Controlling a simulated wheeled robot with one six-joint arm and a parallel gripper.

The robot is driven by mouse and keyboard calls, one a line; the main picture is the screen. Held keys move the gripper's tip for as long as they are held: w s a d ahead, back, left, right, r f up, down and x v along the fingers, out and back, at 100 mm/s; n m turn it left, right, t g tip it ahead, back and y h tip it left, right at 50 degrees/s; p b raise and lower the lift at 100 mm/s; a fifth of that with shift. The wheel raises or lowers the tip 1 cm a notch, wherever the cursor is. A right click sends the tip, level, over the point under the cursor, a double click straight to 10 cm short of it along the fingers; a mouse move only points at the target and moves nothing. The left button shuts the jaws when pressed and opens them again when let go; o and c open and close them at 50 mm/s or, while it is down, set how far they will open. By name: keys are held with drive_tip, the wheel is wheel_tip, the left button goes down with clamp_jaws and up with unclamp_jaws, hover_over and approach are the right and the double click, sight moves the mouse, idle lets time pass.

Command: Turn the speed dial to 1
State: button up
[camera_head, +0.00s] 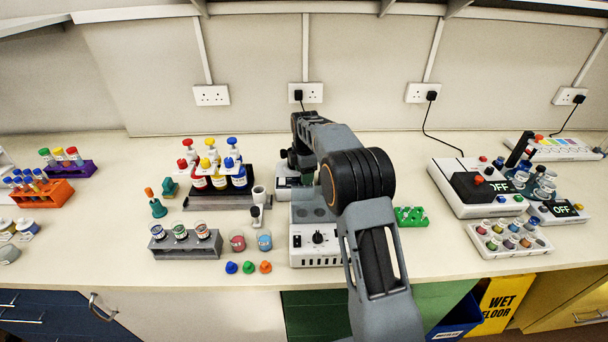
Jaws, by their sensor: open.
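The speed dial is probably the black round knob (318,237) on the front panel of a white box-shaped device (300,258) at the middle of the bench. Small marks surround the knob, but they are too small to read, so I cannot tell its setting. My arm reaches over the bench from the lower right. My gripper (296,160) is behind the device's front panel, above its rear part, and partly hidden by my own arm. It is open, holds nothing that I can see, and is apart from the knob.
Left of the device stand colored bottles (215,174), a grey rack of jars (186,241) and loose caps (249,267). A green rack (411,217) is right of my arm.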

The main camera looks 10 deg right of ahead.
drive_tip(key=shift+f, duration=0.65)
drive_tip(key=c, duration=0.9)
